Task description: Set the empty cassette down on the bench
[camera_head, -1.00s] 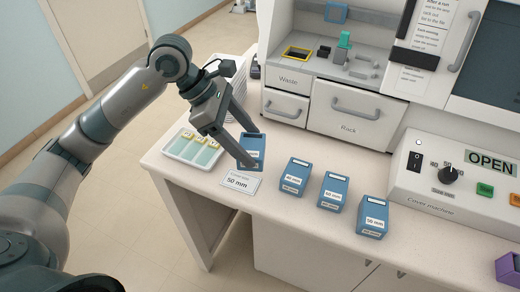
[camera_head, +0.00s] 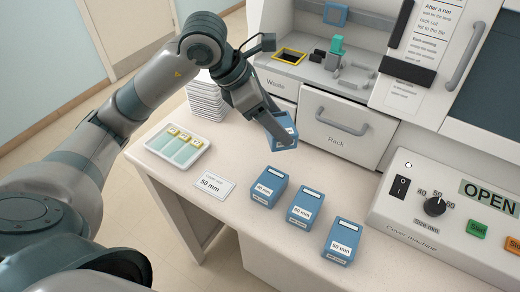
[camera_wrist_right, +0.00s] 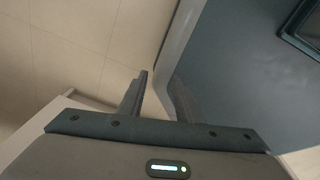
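My left gripper (camera_head: 280,128) is shut on a blue cassette (camera_head: 285,136) with a white label. It holds the cassette at the back of the bench (camera_head: 230,150), in front of the Waste and Rack drawers. The fingers cover part of the cassette, and its inside is hidden. I cannot tell whether its base touches the bench. My right gripper (camera_wrist_right: 162,95) shows only in the right wrist view, its fingers apart with nothing between them.
Three more blue cassettes (camera_head: 270,187) (camera_head: 305,207) (camera_head: 342,241) stand in a row along the bench front. A 50 mm card (camera_head: 213,184) and a slide tray (camera_head: 156,142) lie left. The cover machine (camera_head: 440,225) stands right, reading OPEN. Bench between row and Rack drawer (camera_head: 338,130) is clear.

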